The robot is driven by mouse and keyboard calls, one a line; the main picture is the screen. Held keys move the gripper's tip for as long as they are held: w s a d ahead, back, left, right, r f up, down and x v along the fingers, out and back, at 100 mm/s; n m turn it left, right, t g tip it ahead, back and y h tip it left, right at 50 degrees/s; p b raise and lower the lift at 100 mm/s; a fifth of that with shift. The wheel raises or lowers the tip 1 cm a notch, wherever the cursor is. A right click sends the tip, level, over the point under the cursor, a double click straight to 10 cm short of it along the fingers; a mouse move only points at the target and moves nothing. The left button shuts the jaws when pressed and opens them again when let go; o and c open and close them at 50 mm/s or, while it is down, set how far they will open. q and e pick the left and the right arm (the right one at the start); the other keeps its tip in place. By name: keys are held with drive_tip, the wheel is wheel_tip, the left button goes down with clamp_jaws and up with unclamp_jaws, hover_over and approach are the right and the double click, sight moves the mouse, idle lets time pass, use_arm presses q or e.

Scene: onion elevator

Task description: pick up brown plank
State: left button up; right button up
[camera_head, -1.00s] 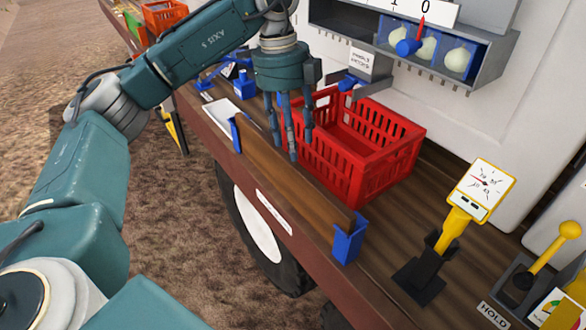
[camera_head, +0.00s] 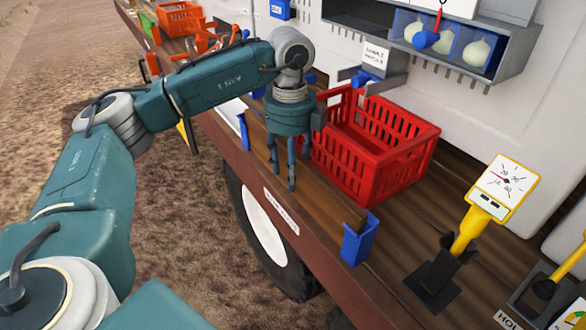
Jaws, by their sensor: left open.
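The brown plank (camera_head: 328,203) stands on edge along the near side of the wooden deck, between two blue holders. The near blue holder (camera_head: 359,240) is at its right end and the far blue holder (camera_head: 243,130) at its left end. My left gripper (camera_head: 283,182) points down at the plank's middle, left of the red crate. Its fingers are apart and overlap the plank in the picture; I cannot tell whether they touch it. They hide a part of the plank. My right gripper is not in view.
A red crate (camera_head: 378,190) stands close behind the plank. A yellow gauge (camera_head: 501,188) on a dark stand is to the right. A grey shelf with several onions (camera_head: 476,53) hangs on the white wall. Orange crates (camera_head: 180,18) are at the far end.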

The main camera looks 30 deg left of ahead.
use_arm(q)
drive_tip(key=shift+f+p, duration=0.4)
drive_tip(key=shift+f, duration=1.4)
clamp_jaws()
drive_tip(key=shift+r, duration=0.1)
